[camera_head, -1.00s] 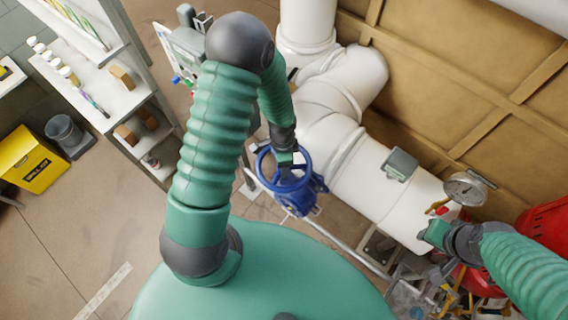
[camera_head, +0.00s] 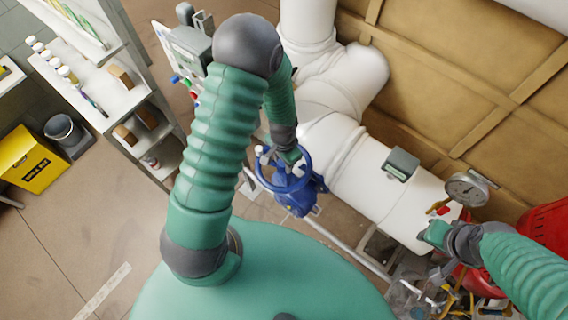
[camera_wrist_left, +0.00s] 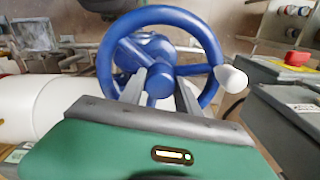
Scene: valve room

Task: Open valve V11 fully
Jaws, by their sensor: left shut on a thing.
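A blue valve with a round blue handwheel (camera_head: 262,178) stands in front of the white pipe, at the end of my left arm. No V11 label is readable on it. My left gripper (camera_head: 291,167) is at the wheel, shut on it. In the left wrist view, its two grey fingers (camera_wrist_left: 160,88) reach either side of the wheel's hub and lower spoke; the exact contact is hard to see. The handwheel (camera_wrist_left: 214,50) has a white knob (camera_wrist_left: 232,79) on its right rim. My right gripper (camera_head: 434,236) is by the pipe's lower right end; its jaws are unclear.
The thick white pipe (camera_head: 352,180) runs behind the valve, with a grey box (camera_head: 401,164) on it. A pressure gauge (camera_head: 467,189) and red equipment (camera_head: 545,225) are at right. A control panel with a red button (camera_wrist_left: 297,58) is beside the wheel.

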